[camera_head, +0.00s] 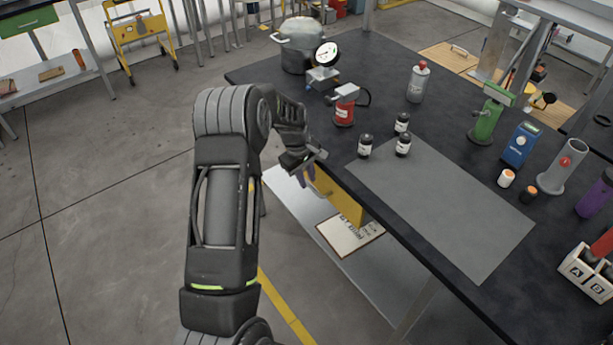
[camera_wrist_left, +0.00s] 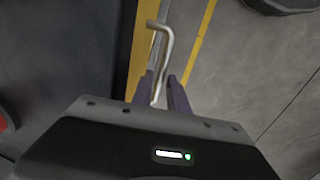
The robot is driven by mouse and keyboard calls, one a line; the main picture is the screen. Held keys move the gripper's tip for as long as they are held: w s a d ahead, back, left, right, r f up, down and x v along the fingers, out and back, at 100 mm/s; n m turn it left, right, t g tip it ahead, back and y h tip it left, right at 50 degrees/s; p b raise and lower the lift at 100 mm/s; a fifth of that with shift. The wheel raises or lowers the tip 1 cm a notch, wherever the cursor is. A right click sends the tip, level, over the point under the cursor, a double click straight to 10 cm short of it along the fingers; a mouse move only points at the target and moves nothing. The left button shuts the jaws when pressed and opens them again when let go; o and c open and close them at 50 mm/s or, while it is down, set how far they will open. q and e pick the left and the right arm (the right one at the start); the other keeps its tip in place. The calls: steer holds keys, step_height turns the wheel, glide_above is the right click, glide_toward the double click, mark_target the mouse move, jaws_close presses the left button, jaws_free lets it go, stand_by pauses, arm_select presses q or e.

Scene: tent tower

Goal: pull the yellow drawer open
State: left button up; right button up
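The yellow drawer (camera_head: 338,197) is under the near left edge of the dark workbench. Its front shows as a yellow strip in the left wrist view (camera_wrist_left: 141,48). A bent metal bar handle (camera_wrist_left: 163,55) stands off that front. My left gripper (camera_head: 308,175) is at the drawer front, just below the bench edge. In the left wrist view its two purple fingers (camera_wrist_left: 163,88) stand apart on either side of the handle bar, with small gaps visible. Contact with the bar cannot be made out. How far the drawer is out is hard to tell. My right gripper is not in view.
The dark workbench (camera_head: 259,73) carries a grey mat (camera_head: 440,205), several small dark jars, a pot (camera_head: 299,45) and a red canister (camera_head: 344,113). A lower shelf (camera_head: 296,205) holds a printed sheet (camera_head: 350,236). The floor left of the bench is clear.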

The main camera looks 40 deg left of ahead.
arm_select(q)
steer(key=shift+f, duration=0.1)
steer(key=shift+c, duration=0.6)
jaws_close()
stand_by(0.8)
